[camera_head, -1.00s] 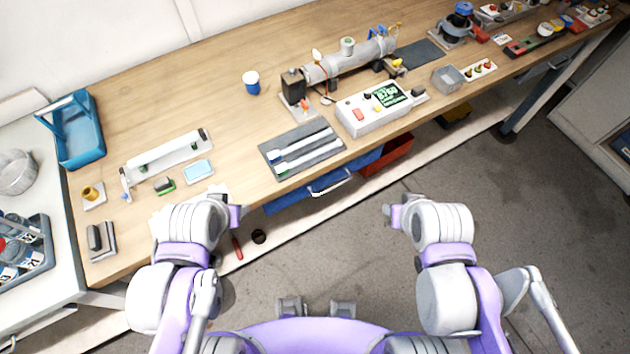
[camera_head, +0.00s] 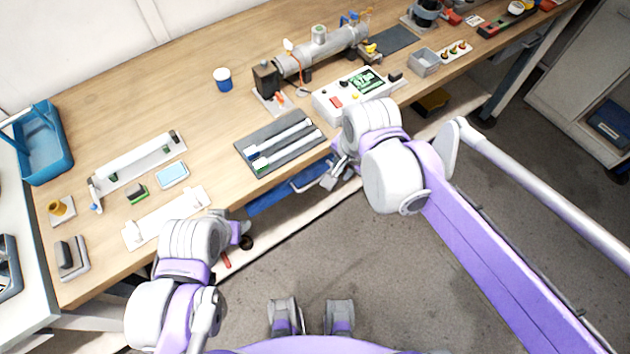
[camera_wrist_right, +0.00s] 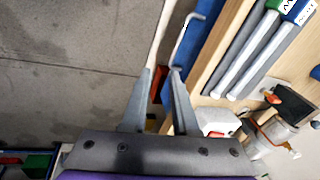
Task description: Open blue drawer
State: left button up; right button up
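The blue drawer (camera_head: 272,196) is under the front edge of the wooden workbench. Its grey bar handle (camera_head: 312,181) shows on its front. In the right wrist view the blue drawer front (camera_wrist_right: 207,36) and handle (camera_wrist_right: 184,42) lie just beyond the fingers. My right gripper (camera_head: 332,178) is at the right end of the handle in the head view. In the wrist view the right gripper (camera_wrist_right: 161,78) is open and nothing is between its fingertips; one fingertip appears close to the handle's near end, contact unclear. My left gripper (camera_head: 243,234) hangs in front of the bench, its fingers hard to make out.
The bench top (camera_head: 215,120) holds a grey tray with two white tubes (camera_head: 280,142), a white controller box (camera_head: 350,92) and a metal cylinder reactor (camera_head: 322,52). A red bin (camera_wrist_right: 157,88) shows beside the drawer in the wrist view. The floor in front is clear.

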aim_at(313, 182)
jog(key=w+a+f+m+g+b, duration=0.1)
jog(key=w+a+f+m, duration=0.15)
jog(key=a, duration=0.25)
jog(key=f, duration=0.3)
jog(key=w+a+f, duration=0.1)
jog(key=f, duration=0.2)
jog(key=f+b, duration=0.1)
jog(key=f, duration=0.2)
jog(key=shift+w+a+f, duration=0.15)
jog(key=shift+w+f, duration=0.1)
jog(key=shift+f, duration=0.1)
grip_shut()
dwell(0.8)
